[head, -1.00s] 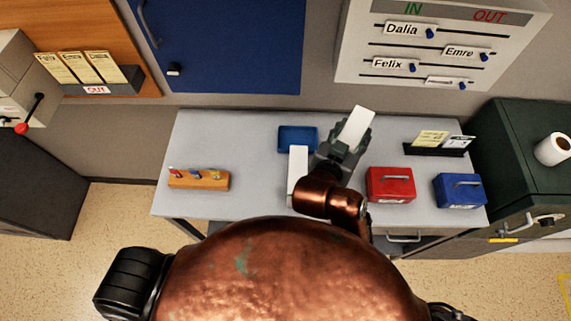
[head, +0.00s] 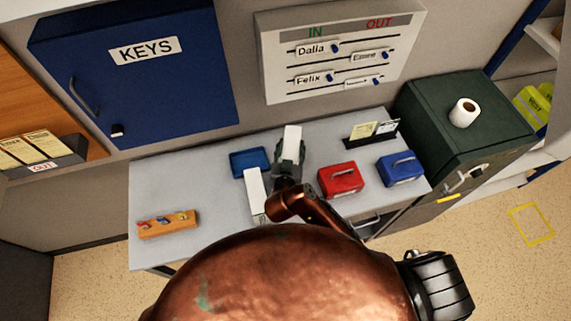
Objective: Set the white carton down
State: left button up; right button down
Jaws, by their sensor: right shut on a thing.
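The white carton (head: 293,135) is in my right gripper (head: 290,154), near the back of the grey table (head: 190,185). The dark jaws are shut on its lower part and its white upper part sticks out beyond them. I cannot tell whether its hidden end touches the tabletop. My left gripper is not in view.
A blue tray (head: 239,158) is left of the carton. A red cash box (head: 340,182), a blue cash box (head: 401,170) and a black card holder (head: 372,139) are to the right. Table between block and tray is clear.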

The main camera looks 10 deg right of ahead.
notch_tip(320, 180, down, 6)
jog(key=shift+f+b, duration=0.2)
jog(key=shift+b, duration=0.1)
jog(key=c, duration=1.1)
grip_release()
jog(key=shift+f, duration=0.1)
jog(key=shift+c, duration=0.2)
